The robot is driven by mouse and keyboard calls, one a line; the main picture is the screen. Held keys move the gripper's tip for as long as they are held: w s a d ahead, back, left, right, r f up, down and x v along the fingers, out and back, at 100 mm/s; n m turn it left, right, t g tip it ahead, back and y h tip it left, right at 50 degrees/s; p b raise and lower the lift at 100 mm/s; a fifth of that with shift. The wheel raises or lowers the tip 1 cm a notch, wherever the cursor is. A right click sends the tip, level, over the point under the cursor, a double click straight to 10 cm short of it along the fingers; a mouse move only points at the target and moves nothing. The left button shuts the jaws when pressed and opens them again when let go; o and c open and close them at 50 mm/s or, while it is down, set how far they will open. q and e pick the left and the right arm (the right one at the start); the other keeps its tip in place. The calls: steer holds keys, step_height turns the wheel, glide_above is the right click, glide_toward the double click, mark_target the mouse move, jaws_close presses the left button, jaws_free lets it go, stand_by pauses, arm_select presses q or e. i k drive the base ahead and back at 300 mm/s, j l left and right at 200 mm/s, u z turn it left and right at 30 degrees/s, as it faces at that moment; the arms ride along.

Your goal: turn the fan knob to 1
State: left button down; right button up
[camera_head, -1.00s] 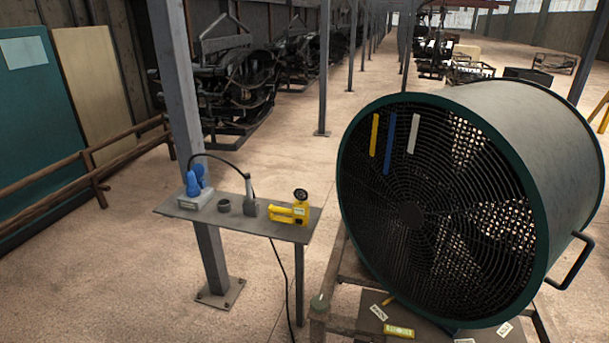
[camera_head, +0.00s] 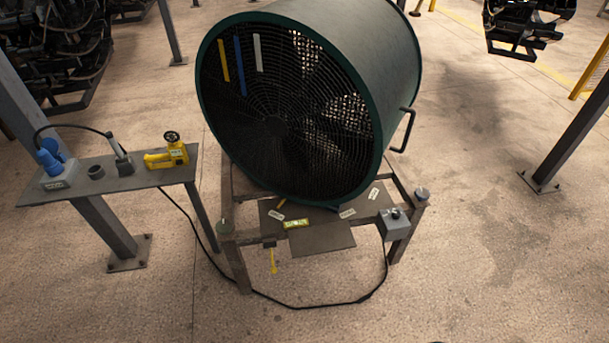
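A large drum fan (camera_head: 290,110) with a dark green rim and a black grille stands on a brown metal frame (camera_head: 238,262) in the middle of the view. A small grey control box (camera_head: 395,227) is fixed at the front right of the frame. The fan knob (camera_head: 395,214) shows as a small dark shape on top of the box. Its setting and any numbers are too small to read. Neither of my grippers is clearly visible. A tiny dark shape at the bottom edge cannot be made out.
A grey shelf table (camera_head: 130,188) at the left holds a blue plug device (camera_head: 52,166), a dark ring and a yellow tool (camera_head: 168,153). A black cable (camera_head: 310,305) loops on the floor before the frame. Grey posts stand left and right. Floor at the front right is clear.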

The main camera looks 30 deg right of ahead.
mark_target(396, 214)
steer(key=z, duration=1.65)
